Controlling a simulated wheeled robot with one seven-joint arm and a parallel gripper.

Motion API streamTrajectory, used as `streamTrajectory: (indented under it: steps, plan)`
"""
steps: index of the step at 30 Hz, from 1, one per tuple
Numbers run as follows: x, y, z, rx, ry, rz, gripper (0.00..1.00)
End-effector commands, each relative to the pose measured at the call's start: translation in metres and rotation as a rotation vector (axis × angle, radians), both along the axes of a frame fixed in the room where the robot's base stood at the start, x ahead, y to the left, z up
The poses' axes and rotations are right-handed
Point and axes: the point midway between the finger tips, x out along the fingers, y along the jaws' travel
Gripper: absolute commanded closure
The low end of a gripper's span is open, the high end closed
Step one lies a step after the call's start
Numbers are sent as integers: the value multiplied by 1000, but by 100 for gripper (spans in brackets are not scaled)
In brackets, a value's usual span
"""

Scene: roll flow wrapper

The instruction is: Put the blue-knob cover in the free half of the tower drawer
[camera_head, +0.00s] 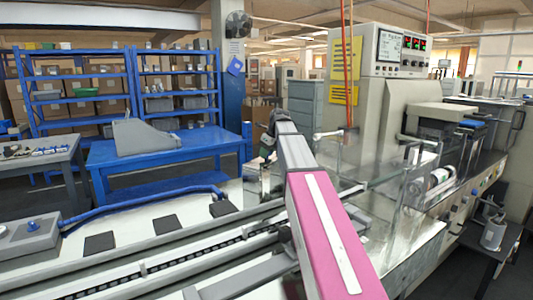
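A grey cover-like part with a blue knob (31,226) lies at the left edge on the near machine bed; I take it to be the blue-knob cover. A grey cabinet with drawer-like fronts (305,104) stands behind the machine, right of centre; it may be the tower, but I see no open drawer or free half. My pink and grey arm reaches forward over the bed. My gripper (267,148) is at its dark far end, well to the right of the blue knob. Its fingers are too small and partly hidden to read, and I see nothing clearly held.
A blue table (160,148) with a grey sloped box (146,137) stands back left, before blue shelves (85,75). Dark square pads (166,223) and a blue hose (150,196) lie on the bed. Clear guards (385,205) and the wrapper machine (375,110) block the right.

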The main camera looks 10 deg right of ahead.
Motion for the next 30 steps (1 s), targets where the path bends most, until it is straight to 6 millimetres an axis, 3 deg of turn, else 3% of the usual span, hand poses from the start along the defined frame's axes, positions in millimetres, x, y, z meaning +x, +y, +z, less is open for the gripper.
streamTrajectory:
  steps: [1,2,3,14,30]
  plan:
    - [0,0,0,0,0,0,51]
    - [0,0,0,0,0,0,41]
    - [0,0,0,0,0,0,39]
    - [0,-1,5,0,0,0,39]
    - [-25,-26,89,-1,-1,0,39]
